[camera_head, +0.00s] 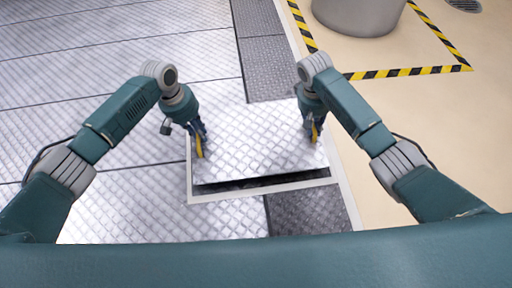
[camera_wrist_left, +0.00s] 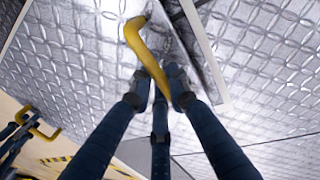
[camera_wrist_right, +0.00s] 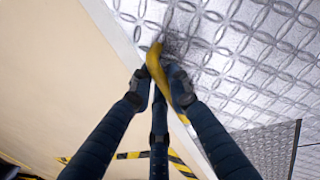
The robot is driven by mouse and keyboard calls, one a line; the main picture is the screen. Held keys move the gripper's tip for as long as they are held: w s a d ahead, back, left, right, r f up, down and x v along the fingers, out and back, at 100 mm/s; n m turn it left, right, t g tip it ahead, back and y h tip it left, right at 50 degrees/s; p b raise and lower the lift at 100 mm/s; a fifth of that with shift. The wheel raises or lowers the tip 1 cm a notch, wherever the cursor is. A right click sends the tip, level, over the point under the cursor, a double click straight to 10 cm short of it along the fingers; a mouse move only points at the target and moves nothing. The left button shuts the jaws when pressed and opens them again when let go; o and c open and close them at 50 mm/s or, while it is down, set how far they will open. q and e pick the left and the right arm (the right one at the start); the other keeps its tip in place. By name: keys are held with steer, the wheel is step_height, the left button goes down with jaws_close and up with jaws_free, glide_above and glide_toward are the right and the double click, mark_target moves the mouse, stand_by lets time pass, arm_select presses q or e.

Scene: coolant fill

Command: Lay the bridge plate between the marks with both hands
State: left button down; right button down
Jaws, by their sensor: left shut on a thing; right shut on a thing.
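The bridge plate (camera_head: 258,145) is a bright diamond-pattern metal sheet with two yellow handles. It lies over a dark opening (camera_head: 265,182), which shows along its near edge. A white border line (camera_head: 235,194), perhaps one of the marks, runs along the near side. My left gripper (camera_head: 200,142) is shut on the plate's left yellow handle (camera_wrist_left: 148,52). My right gripper (camera_head: 314,122) is shut on the right yellow handle (camera_wrist_right: 157,70). The plate looks slightly apart from the floor at its near edge; whether it touches elsewhere I cannot tell.
Diamond-plate flooring (camera_head: 90,80) spreads to the left. Darker grey panels (camera_head: 310,210) lie nearer and farther than the plate. Beige floor (camera_head: 430,130) is on the right, with a grey cylinder (camera_head: 358,14) inside yellow-black tape (camera_head: 410,72) at the back.

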mark_target(312, 135)
arm_select(q)
steer(key=shift+w+a, duration=0.1)
arm_select(e)
steer(key=shift+d, duration=0.1)
